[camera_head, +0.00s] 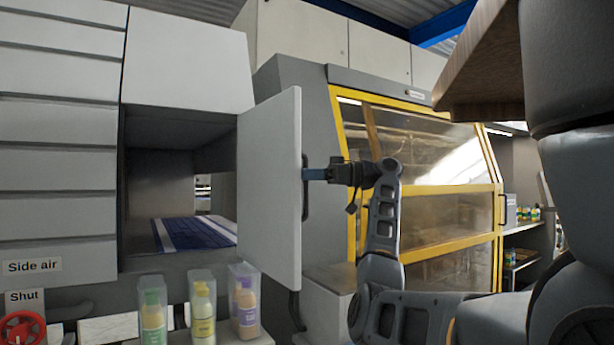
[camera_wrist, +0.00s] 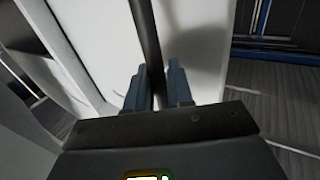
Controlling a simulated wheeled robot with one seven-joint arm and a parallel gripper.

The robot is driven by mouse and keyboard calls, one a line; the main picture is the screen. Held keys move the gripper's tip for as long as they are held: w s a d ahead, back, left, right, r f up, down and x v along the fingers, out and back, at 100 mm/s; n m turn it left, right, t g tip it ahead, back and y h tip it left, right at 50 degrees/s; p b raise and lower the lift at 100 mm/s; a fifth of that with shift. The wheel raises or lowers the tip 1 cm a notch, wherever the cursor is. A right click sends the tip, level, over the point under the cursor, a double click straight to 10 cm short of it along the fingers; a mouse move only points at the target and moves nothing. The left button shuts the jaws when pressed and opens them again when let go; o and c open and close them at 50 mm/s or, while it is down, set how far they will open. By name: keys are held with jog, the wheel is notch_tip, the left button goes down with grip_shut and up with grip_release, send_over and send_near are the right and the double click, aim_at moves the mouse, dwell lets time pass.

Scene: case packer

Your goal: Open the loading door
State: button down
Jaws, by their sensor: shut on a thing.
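The white loading door (camera_head: 268,190) stands swung well open on the right side of a grey compartment (camera_head: 160,150). A dark vertical bar handle (camera_head: 305,200) runs near the door's free edge. My gripper (camera_head: 314,174) reaches it from the right and is shut on it. In the wrist view the two blue-grey fingers of my gripper (camera_wrist: 157,76) stand on either side of the dark handle (camera_wrist: 145,35), with the white door (camera_wrist: 195,35) behind. The exact finger contact is hard to see.
A blue mat with white stripes (camera_head: 195,234) lies in the compartment. Several bottles in clear holders (camera_head: 203,310) stand below it. A yellow-framed glazed machine (camera_head: 425,190) is close behind my arm. A red valve wheel (camera_head: 22,329) is at the lower left.

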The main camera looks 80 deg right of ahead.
jog(key=shift+w, duration=0.1)
jog(key=c, duration=1.2)
grip_release()
jog(key=shift+o, duration=0.2)
jog(key=b+v, duration=0.1)
jog(key=v, duration=0.6)
jog(key=shift+s+b, duration=0.3)
jog(key=shift+s, duration=0.05)
jog(key=shift+d, duration=0.1)
